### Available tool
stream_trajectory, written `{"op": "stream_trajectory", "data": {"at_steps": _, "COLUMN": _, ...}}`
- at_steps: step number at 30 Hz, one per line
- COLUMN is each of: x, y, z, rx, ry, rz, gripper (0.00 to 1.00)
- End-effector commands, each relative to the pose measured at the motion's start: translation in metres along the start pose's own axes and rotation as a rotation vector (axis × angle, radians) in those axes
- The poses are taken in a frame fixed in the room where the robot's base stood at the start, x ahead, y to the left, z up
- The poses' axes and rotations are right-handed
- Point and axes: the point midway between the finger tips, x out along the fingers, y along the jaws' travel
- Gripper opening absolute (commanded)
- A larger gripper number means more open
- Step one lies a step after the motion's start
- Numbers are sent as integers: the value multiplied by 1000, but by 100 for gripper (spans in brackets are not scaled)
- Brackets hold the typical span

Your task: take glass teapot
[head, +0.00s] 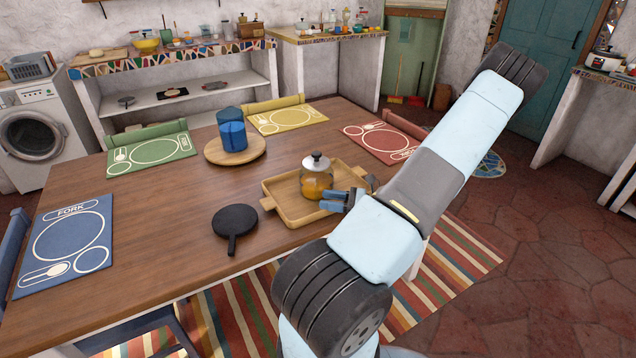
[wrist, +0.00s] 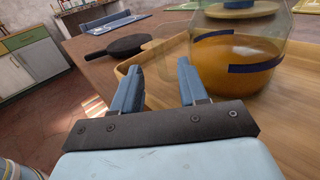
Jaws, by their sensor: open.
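The glass teapot (head: 316,184), clear with a dark lid knob and orange liquid, stands upright in a wooden tray on the table. In the wrist view the teapot (wrist: 236,68) is large at the upper right, cut off by the top edge. My gripper (head: 333,199) is low over the tray, just right of the teapot. In the wrist view its two blue fingers (wrist: 160,72) are apart. A faint clear curved part, seemingly the teapot's handle, shows just beyond and between the fingertips; I cannot tell whether they touch it.
The wooden tray (head: 285,209) has raised rims around the teapot. A black pan (head: 235,220) lies to its left. A blue container (head: 232,132) stands on a round board (head: 214,154) behind.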

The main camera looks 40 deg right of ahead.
Motion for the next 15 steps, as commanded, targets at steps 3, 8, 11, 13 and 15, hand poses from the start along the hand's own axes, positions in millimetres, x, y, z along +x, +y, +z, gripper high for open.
{"op": "stream_trajectory", "data": {"at_steps": 3, "x": 13, "y": 0, "z": 0, "rx": 1, "ry": -2, "rz": 0, "gripper": 43}}
{"op": "stream_trajectory", "data": {"at_steps": 8, "x": 20, "y": 0, "z": 0, "rx": 0, "ry": 0, "rz": -1, "gripper": 43}}
{"op": "stream_trajectory", "data": {"at_steps": 11, "x": 20, "y": 0, "z": 0, "rx": 0, "ry": 0, "rz": -1, "gripper": 43}}
{"op": "stream_trajectory", "data": {"at_steps": 13, "x": 20, "y": 0, "z": 0, "rx": 0, "ry": 0, "rz": -1, "gripper": 43}}
{"op": "stream_trajectory", "data": {"at_steps": 15, "x": 20, "y": 0, "z": 0, "rx": 0, "ry": 0, "rz": -1, "gripper": 37}}
